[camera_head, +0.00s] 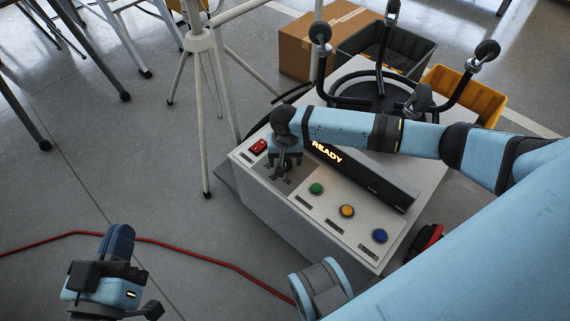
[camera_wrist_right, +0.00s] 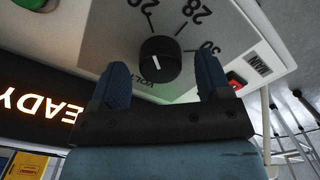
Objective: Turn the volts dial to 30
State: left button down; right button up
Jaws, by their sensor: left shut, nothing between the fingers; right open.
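The volts dial (camera_wrist_right: 160,62) is a round black knob with a white pointer line, on a light panel with a grey scale plate. Marks reading 26, 28 and 30 (camera_wrist_right: 208,47) show around it in the right wrist view. The pointer does not line up with the 30 mark. My right gripper (camera_wrist_right: 162,80) is open, its two blue fingers on either side of the knob; I cannot tell whether they touch it. In the head view my right gripper (camera_head: 284,163) is over the panel's left end and hides the dial. My left gripper (camera_head: 117,243) is shut and empty, low at the left.
The console (camera_head: 290,222) also carries a lit READY display (camera_head: 327,152), a red switch (camera_head: 258,147), and green (camera_head: 316,188), amber (camera_head: 347,211) and blue (camera_head: 380,236) buttons. A tripod (camera_head: 202,100) stands close to its left. A red cable (camera_head: 190,252) crosses the floor.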

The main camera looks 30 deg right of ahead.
pick_arm(q)
jog(key=shift+f, duration=0.4)
pick_arm(e)
jog(key=shift+f, duration=0.5)
